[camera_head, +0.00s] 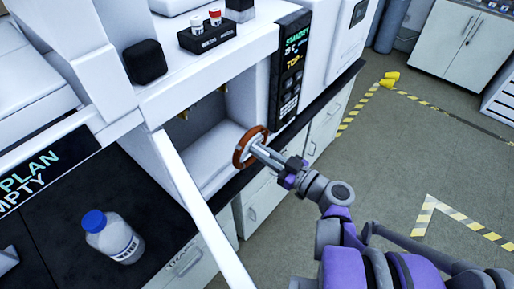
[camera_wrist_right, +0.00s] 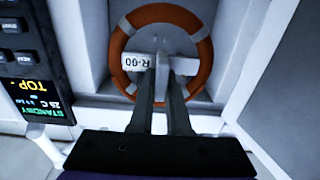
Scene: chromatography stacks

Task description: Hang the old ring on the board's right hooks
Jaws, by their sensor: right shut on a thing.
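The ring (camera_head: 238,158) is orange-brown in the head view, tilted at the mouth of an open white compartment. In the right wrist view the ring (camera_wrist_right: 205,56) is orange with grey bands and a white crossbar marked "R-00". My right gripper (camera_head: 257,148) is shut on the ring, with its fingers (camera_wrist_right: 161,72) at the crossbar in the middle. Small brass-coloured pieces (camera_head: 222,89) show inside the compartment; I cannot tell if they are the board's right hooks. I cannot make out a hook board for sure. My left gripper is not in view.
A control panel (camera_head: 291,70) stands just right of the compartment. A white open door (camera_head: 205,215) juts out on its left. A blue-capped water bottle (camera_head: 113,237) stands on the dark bench. A vial rack (camera_head: 207,36) sits on top. The floor at right is open.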

